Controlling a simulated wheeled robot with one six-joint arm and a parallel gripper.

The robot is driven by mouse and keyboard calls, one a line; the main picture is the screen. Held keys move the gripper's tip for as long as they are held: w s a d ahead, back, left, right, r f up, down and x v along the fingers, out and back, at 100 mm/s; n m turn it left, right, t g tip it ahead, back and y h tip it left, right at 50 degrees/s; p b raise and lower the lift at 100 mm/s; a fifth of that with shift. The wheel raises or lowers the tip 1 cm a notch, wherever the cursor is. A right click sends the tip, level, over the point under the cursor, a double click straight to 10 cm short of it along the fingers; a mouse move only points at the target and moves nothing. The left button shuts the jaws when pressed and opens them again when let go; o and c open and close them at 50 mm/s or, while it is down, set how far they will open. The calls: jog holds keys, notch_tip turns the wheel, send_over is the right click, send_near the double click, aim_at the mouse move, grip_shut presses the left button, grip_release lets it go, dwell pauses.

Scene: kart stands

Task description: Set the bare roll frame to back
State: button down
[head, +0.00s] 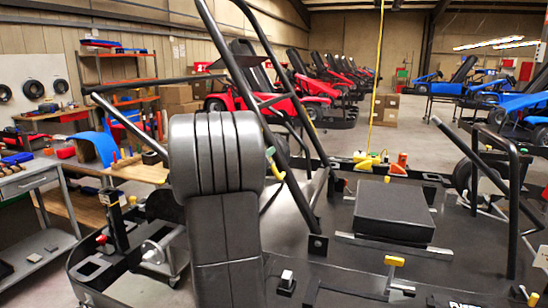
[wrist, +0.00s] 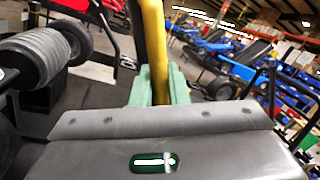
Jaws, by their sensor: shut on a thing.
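A bare roll frame of black tubes (head: 284,125) rises from the dark kart deck and leans up and to the left in the head view, its top cut off by the picture edge. My gripper (wrist: 156,88) has pale green jaws, which are shut on a yellow bar (wrist: 153,45) in the wrist view. The bar runs upright out of the picture. In the head view only a small yellow and green bit (head: 273,165) shows beside the frame's tubes. The dark arm hides most of that spot, so how the bar joins the frame cannot be seen.
A black box (head: 394,211) sits on the deck to the right. A black tube hoop (head: 514,195) stands at the right edge. A grey cart (head: 40,180) and a wooden bench (head: 140,172) are at left. Red karts (head: 305,85) line the open floor behind.

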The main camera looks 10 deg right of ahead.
jog(key=shift+a, duration=0.1)
dwell(0.3)
jog(key=c, duration=1.7)
grip_release()
jog(key=shift+o, duration=1)
jog(key=shift+w+a+f, duration=0.15)
jog(key=shift+a, duration=0.05)
jog(key=b+v, duration=0.3)
jog(key=v, duration=1)
jog(key=shift+s, duration=0.45)
jog(key=shift+f, duration=0.1)
jog(key=p+x, duration=0.3)
jog(key=x, duration=1.1)
jog(key=shift+a, duration=0.15)
